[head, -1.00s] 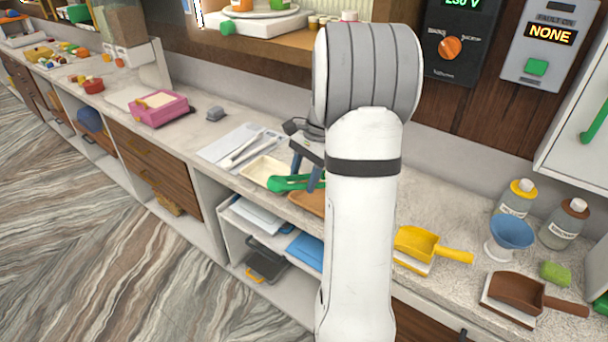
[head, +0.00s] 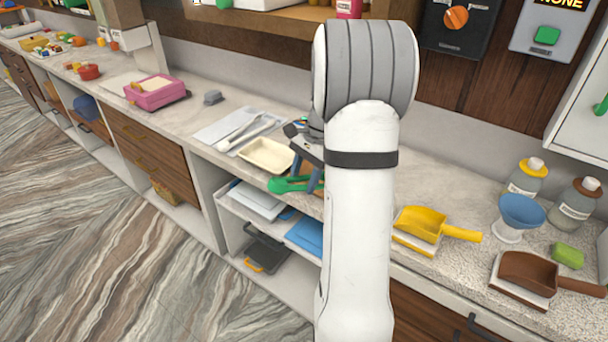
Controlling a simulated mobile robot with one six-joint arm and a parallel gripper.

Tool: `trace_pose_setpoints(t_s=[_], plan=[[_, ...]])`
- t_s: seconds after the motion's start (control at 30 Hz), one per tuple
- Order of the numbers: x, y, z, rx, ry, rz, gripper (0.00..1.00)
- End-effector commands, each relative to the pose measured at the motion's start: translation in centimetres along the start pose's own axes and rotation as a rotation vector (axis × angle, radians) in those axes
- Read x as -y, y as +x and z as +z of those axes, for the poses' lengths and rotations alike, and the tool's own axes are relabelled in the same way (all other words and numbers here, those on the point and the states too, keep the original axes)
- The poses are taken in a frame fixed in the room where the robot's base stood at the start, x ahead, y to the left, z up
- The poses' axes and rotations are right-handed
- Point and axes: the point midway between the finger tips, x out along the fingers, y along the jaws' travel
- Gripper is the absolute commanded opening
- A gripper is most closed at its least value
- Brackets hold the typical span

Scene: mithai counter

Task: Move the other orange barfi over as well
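My gripper (head: 314,180) is largely hidden behind my own white arm, above the front part of the counter. A cream tray (head: 267,155) lies on the counter just left of and behind the gripper, and looks empty. A sliver of a brown-orange surface shows beside the gripper, mostly covered by my arm. I cannot make out any orange barfi; the area behind my arm is hidden.
To the right are a yellow scoop (head: 424,226), a brown scoop (head: 530,274), a blue funnel cup (head: 520,211) and bottles.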

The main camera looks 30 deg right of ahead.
Motion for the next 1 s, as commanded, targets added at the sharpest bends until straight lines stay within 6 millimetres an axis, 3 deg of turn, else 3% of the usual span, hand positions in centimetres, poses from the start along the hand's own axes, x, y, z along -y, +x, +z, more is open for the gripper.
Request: trace_pose_setpoints(t_s=[0.2,0.57,1.0], plan=[[-0.1,1.6,-0.6,0.000,0.001,0.000,0.43],[-0.1,1.7,-0.7,0.000,0.002,-0.001,0.46],[-0.1,1.7,-0.7,0.000,0.003,-0.001,0.10]])
